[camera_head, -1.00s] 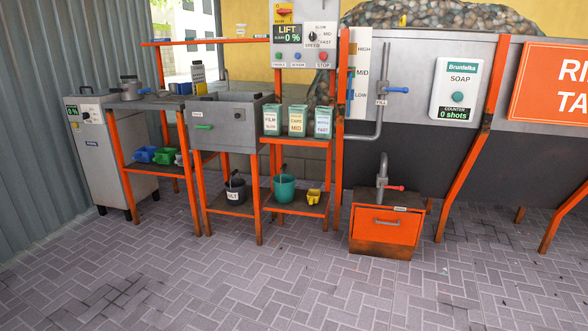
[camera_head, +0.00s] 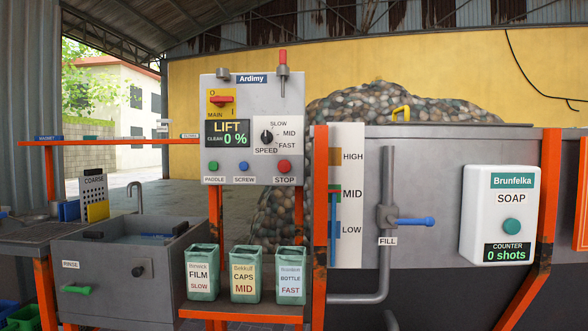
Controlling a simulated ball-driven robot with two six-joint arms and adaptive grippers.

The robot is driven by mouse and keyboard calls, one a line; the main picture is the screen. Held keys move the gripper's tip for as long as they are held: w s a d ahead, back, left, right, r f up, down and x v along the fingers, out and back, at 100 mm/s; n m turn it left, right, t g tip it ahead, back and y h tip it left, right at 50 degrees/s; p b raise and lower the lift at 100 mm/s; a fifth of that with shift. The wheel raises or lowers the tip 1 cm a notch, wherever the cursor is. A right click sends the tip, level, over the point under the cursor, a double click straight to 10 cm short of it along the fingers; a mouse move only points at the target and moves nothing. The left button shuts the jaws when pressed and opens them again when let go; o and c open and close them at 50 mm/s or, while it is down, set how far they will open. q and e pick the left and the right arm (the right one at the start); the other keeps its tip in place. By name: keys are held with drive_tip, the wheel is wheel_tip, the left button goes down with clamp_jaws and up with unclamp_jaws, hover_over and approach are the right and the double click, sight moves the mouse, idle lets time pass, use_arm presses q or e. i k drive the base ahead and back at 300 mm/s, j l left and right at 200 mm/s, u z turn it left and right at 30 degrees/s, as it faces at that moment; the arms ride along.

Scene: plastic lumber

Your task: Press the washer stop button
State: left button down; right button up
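The grey control panel (camera_head: 235,165) labelled Ardimy stands left of centre in the head view. Its red stop button (camera_head: 284,167) is at the lower right, above the STOP label. A green paddle button (camera_head: 214,166) and a blue screw button (camera_head: 243,166) are to its left. The display (camera_head: 228,133) reads LIFT CLEAN 0 %. The red main switch (camera_head: 221,100) and the black speed knob (camera_head: 266,136) sit above the buttons. Neither gripper shows in this view.
Below the panel, three bins (camera_head: 245,276) stand on an orange-framed shelf. A grey rinse sink (camera_head: 130,260) is at the left. A fill pipe with a blue handle (camera_head: 415,222) and a white soap dispenser (camera_head: 500,225) are at the right, on the grey tank (camera_head: 440,170).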

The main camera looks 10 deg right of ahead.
sight(284, 167)
drive_tip(key=i+j+z, duration=0.1)
drive_tip(key=i+z, duration=0.2)
drive_tip(key=i, duration=0.15)
drive_tip(key=i+j+z, duration=0.55)
drive_tip(key=i, duration=0.25)
